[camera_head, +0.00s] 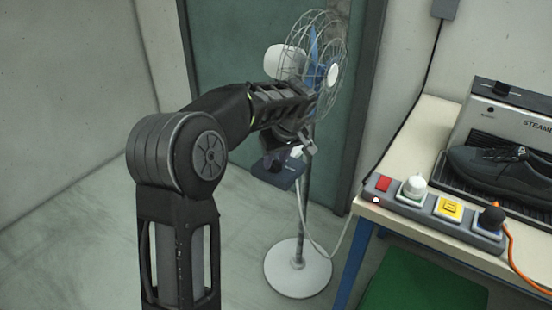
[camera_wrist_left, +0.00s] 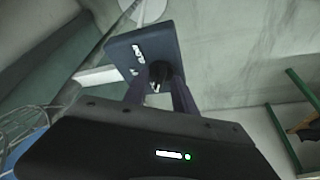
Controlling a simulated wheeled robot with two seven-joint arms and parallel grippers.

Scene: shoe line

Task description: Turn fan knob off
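The fan (camera_head: 315,72) stands on a pole with a round white base (camera_head: 298,268) in front of the green door. A dark blue control box (camera_head: 277,170) with white lettering sits on the pole; it also shows in the left wrist view (camera_wrist_left: 143,50). A dark knob (camera_wrist_left: 161,74) protrudes from the box. My left gripper (camera_head: 296,152) is at the box. In the left wrist view its fingers (camera_wrist_left: 160,88) are apart, one on each side of the knob. Whether they press on it is unclear. The knob's setting cannot be read. My right gripper is out of view.
On the right, a table (camera_head: 433,130) holds a power strip (camera_head: 429,210) with plugs and switches. Behind the strip, a black shoe (camera_head: 497,165) rests on the steamer (camera_head: 512,120). A green surface (camera_head: 420,288) lies under the table. The floor left of the fan is clear.

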